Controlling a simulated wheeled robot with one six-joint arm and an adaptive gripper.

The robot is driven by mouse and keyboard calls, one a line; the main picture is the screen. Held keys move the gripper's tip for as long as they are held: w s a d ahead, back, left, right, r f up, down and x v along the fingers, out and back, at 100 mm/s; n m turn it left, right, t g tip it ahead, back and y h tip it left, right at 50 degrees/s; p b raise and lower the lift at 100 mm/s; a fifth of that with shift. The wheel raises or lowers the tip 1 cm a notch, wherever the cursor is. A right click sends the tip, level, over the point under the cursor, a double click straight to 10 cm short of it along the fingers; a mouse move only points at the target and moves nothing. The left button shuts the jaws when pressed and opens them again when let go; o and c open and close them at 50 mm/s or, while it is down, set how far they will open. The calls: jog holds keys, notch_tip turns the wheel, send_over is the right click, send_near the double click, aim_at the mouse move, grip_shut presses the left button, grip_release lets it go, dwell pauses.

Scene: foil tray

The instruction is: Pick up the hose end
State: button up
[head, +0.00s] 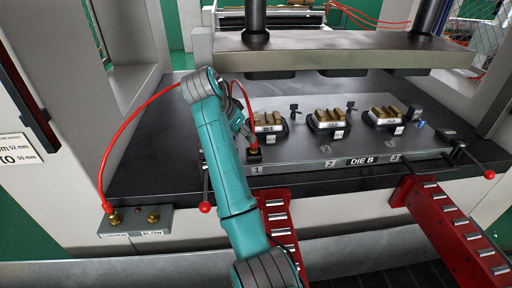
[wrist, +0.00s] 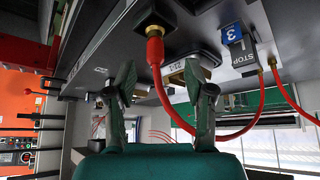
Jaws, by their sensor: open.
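The hose end shows in the wrist view as a brass fitting (wrist: 152,22) with a red sleeve (wrist: 155,50), seated at a black holder. In the head view the hose end (head: 253,143) stands at a small black block near the number 1 on the die plate. The red hose (head: 130,120) arcs from a fitting box at lower left and passes behind my arm. My gripper (wrist: 160,80) is open; the hose shows between its fingers in the picture and passes behind the right one. I cannot tell the depth gap. My arm mostly hides the gripper in the head view.
Trays with gold-brown blocks (head: 329,118) stand on the die plate (head: 300,160). The press upper plate (head: 330,50) hangs above. Red roller rails (head: 455,235) extend from the front, and red-knobbed levers (head: 205,207) sit at the edge. A blue-labelled stop block (wrist: 238,45) is near the hose.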

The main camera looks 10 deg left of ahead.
aim_at(253, 150)
jog(key=x, duration=0.6)
jog(key=shift+d, duration=0.45)
jog(key=shift+w+f, duration=0.3)
jog(key=shift+f, duration=0.2)
jog(key=shift+d, duration=0.1)
grip_shut()
